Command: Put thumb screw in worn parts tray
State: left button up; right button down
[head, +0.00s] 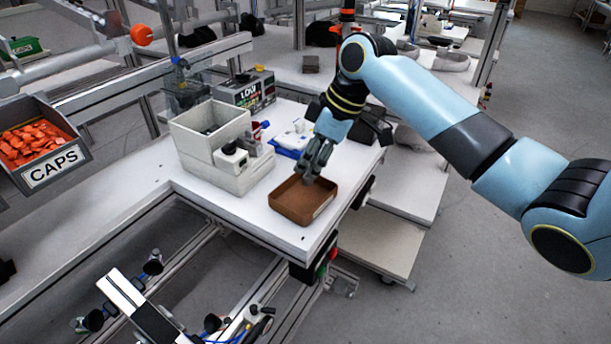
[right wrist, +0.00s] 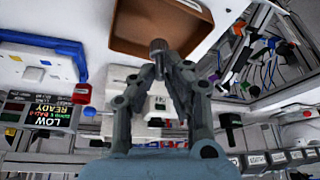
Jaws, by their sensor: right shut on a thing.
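A small dark thumb screw (right wrist: 158,45) is between the fingertips of my right gripper (right wrist: 159,66) in the right wrist view. Its head points toward the brown worn parts tray (right wrist: 188,22). In the head view the tray (head: 290,207) is a shallow open box near the table's front right corner. My right gripper (head: 311,177) points down over the tray's back edge, shut on the screw. The screw itself is too small to make out in the head view. The visible tray floor looks bare. My left gripper is not in view.
White bins (head: 210,128) stand left of the tray. A blue-edged white item (head: 291,140) lies behind it. A boxed display reading LOW (head: 246,92) stands farther back. A CAPS bin (head: 53,172) with orange parts is at far left.

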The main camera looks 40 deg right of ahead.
aim_at(306, 179)
jog(key=shift+w+a+f, duration=0.25)
jog(key=shift+w+f, duration=0.15)
jog(key=shift+f, duration=0.05)
jog(key=shift+f+p, duration=0.45)
jog(key=shift+f, duration=1.4)
jog(key=c, duration=1.4)
grip_release()
jog(key=shift+f, duration=0.15)
jog(key=b+v, duration=0.1)
jog(key=v, duration=1.1)
jog(key=shift+d, duration=0.1)
